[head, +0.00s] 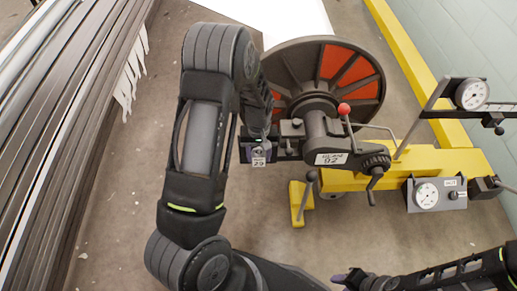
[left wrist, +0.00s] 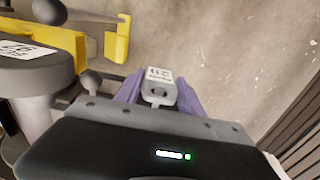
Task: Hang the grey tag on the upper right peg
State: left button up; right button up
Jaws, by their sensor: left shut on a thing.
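The grey tag (head: 259,152) carries a white label and is held in my left gripper (head: 257,146), beside the machine's dark block. In the left wrist view, the grey tag (left wrist: 159,93) shows its hole and white label, between the purple fingers of my left gripper (left wrist: 159,88), which is shut on it. No peg can be picked out surely as the upper right one. My right gripper (head: 350,279) is low in the head view, away from the tag; its fingers are too small to read.
A dark wheel with orange panels (head: 338,64) and a red-knobbed lever (head: 344,109) stand close right of the left gripper. A yellow frame (head: 438,158) and two dial gauges (head: 471,94) are farther right. Metal profiles (head: 62,100) line the left; bare floor lies between.

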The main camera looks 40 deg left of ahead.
pick_arm(q)
jog(key=shift+w+a+f+b, duration=0.15)
jog(key=shift+w+a, duration=0.3)
jog(key=shift+w, duration=0.15)
jog(key=shift+w+a+f+b, duration=0.15)
jog(key=shift+w+a, duration=0.3)
jog(key=shift+w, duration=0.1)
jog(key=shift+w+a+f, duration=0.15)
jog(key=shift+w+f, duration=0.1)
jog(key=o, duration=1.3)
jog(key=shift+f, duration=0.1)
jog(key=r+p, duration=0.1)
jog(key=r, duration=0.6)
jog(key=shift+s+r+p, duration=0.2)
jog(key=shift+r+p, duration=0.15)
